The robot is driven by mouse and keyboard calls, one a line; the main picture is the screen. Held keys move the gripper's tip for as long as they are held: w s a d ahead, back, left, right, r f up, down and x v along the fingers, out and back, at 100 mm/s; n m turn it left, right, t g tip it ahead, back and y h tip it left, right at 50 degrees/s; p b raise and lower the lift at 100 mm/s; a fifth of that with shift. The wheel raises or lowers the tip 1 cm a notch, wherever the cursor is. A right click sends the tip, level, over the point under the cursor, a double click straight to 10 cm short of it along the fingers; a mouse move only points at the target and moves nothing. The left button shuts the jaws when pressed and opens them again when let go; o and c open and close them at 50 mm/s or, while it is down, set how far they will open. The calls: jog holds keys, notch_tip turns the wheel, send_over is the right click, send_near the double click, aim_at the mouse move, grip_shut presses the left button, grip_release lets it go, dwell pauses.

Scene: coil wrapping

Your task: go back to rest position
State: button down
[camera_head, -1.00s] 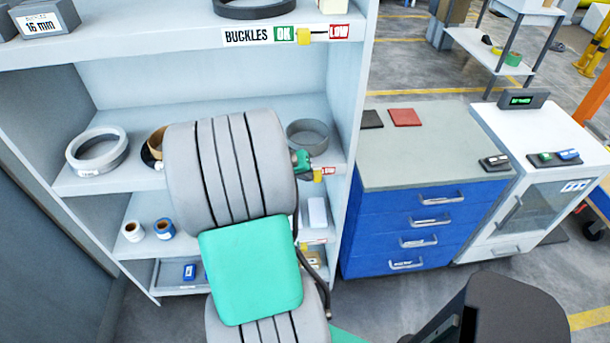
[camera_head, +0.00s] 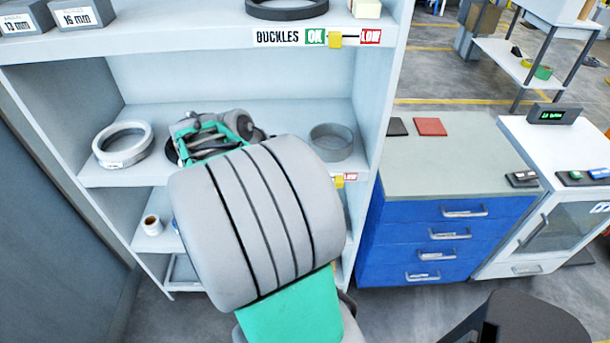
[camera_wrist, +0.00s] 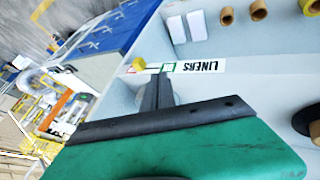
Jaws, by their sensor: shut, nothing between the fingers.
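My arm stands in front of the shelf unit (camera_head: 215,82), its grey and green links covering the middle of the head view. Its wrist end shows above the big grey link, in front of the middle shelf, and the fingers cannot be made out there. In the wrist view my gripper (camera_wrist: 157,84) is shut, with its narrow dark fingers together and nothing between them. It points toward the shelf edge with the LINERS label (camera_wrist: 200,66). I cannot tell how far the fingertips are from that edge.
A pale ring (camera_head: 123,145) and a grey ring (camera_head: 331,142) lie on the middle shelf, either side of my arm. A small roll (camera_head: 152,225) sits lower left. Right of the shelves stand a blue drawer cabinet (camera_head: 440,235) and a white cabinet (camera_head: 555,222).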

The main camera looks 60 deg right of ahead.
jog(key=shift+r, duration=0.1)
dwell(0.3)
jog(key=w+a+f+n+t+y, duration=0.3)
jog(key=a+f, duration=0.4)
jog(key=a, duration=0.6)
jog(key=w+a+r+n+t+y, duration=0.1)
jog(key=w+a+r+n, duration=0.1)
jog(key=a, duration=0.5)
jog(key=w+a+r+n+t+y, duration=0.1)
jog(key=w+a+r+n, duration=0.1)
jog(key=a+n, duration=0.3)
jog(key=w+a+r+n+t+y, duration=0.1)
jog(key=w+a+r+n+y, duration=0.1)
jog(key=a, duration=0.9)
jog(key=shift+r+n, duration=0.7)
